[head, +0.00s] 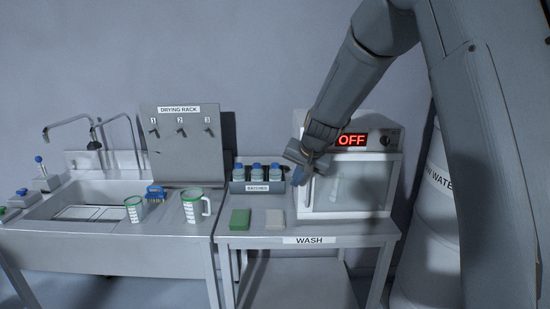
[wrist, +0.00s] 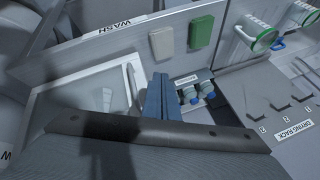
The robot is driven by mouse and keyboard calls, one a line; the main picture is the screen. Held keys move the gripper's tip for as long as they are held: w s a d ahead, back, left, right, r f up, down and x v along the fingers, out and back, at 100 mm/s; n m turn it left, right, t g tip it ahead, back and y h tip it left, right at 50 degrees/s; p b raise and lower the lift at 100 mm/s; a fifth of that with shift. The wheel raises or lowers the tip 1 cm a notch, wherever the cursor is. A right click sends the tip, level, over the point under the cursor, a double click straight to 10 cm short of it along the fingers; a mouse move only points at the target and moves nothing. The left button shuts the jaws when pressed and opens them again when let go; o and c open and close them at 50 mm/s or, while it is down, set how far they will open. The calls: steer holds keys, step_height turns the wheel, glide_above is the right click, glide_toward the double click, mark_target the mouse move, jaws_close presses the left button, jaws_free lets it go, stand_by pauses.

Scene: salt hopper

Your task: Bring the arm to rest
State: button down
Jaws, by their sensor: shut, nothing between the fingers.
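My arm reaches down from the upper right in the head view. My gripper (head: 300,174) hangs in front of the left side of a white box-shaped appliance (head: 392,172) whose red display reads OFF. In the wrist view, the blue fingers of my gripper (wrist: 158,92) are together, with nothing between them. They appear beside the appliance's front and near the rack of bottles; I cannot tell whether they touch anything.
A grey rack (head: 257,187) holds blue-capped bottles. A green block (head: 240,219) and a pale block (head: 275,218) lie on the WASH table (head: 345,229). Two green-rimmed jugs, one here (head: 194,208), stand by the sink (head: 60,203). A drying rack (head: 182,145) stands behind.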

steer(key=s+d+f+n+g+b, duration=0.1)
steer(key=s+d+f+b, duration=0.2)
steer(key=s, duration=0.7)
steer(key=s+d+f+n+g+h+b, duration=0.1)
steer(key=s+d+f+n+g+b, duration=0.1)
steer(key=s+f, duration=0.6)
steer(key=s+d+f+n+g+h+b, duration=0.1)
steer(key=s+d+f+b, duration=0.2)
steer(key=s, duration=1.1)
step_height(320, 180, down, 2)
steer(key=shift+d+f+n+g+b, duration=0.25)
steer(key=shift+d+n+g+b, duration=0.1)
steer(key=shift+d, duration=0.1)
